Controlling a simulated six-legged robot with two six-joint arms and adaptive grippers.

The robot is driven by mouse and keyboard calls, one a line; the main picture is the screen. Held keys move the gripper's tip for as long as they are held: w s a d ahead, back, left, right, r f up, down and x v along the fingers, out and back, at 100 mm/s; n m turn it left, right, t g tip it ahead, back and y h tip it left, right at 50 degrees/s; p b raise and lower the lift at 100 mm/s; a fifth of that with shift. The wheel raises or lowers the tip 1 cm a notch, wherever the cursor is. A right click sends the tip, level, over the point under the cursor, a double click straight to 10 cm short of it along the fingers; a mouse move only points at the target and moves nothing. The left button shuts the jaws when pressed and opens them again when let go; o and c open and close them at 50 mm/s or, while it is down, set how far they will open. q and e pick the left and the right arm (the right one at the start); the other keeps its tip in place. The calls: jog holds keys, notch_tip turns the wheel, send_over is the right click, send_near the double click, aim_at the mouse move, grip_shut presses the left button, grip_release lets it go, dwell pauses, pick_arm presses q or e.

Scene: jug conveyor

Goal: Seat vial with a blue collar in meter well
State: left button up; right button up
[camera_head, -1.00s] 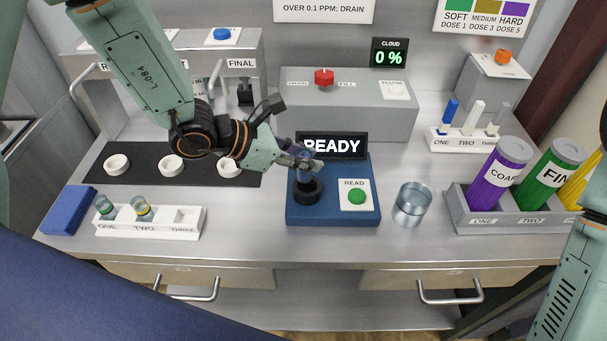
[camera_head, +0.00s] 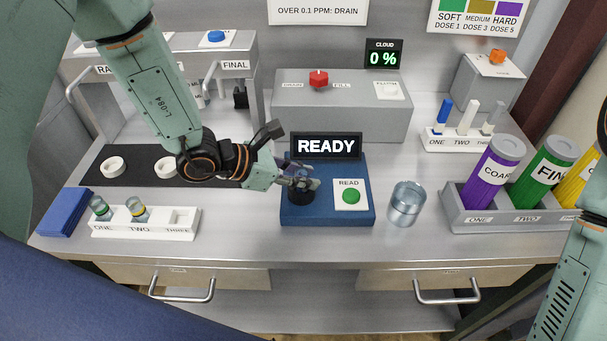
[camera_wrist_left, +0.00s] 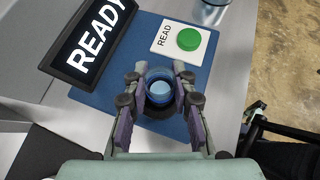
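The vial with a blue collar (camera_wrist_left: 160,88) stands upright in the black meter well (camera_wrist_left: 162,108), seen from above in the left wrist view. In the head view the well (camera_head: 300,194) is on the blue meter base (camera_head: 325,213), with my fingers hiding most of the vial. My left gripper (camera_wrist_left: 160,80) is open, with one finger on each side of the vial and a small gap at each side. It also shows just above the well in the head view (camera_head: 301,180). My right gripper is not in view.
The meter's READY display (camera_head: 326,146) stands behind the well, and its green READ button (camera_head: 351,196) is to the right. A glass beaker (camera_head: 406,204) stands further right. A white rack (camera_head: 150,224) holds two vials, with slot three empty.

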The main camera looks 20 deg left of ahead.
pick_arm(q)
jog(key=o, duration=0.4)
jog(key=shift+w+a+f, duration=0.1)
jog(key=shift+w+a, duration=0.05)
jog(key=shift+a, duration=0.05)
jog(key=shift+d, duration=0.2)
jog(key=shift+r+p, duration=0.4)
jog(key=p+v, duration=0.3)
jog(key=v, duration=0.9)
jog(key=shift+p, duration=0.3)
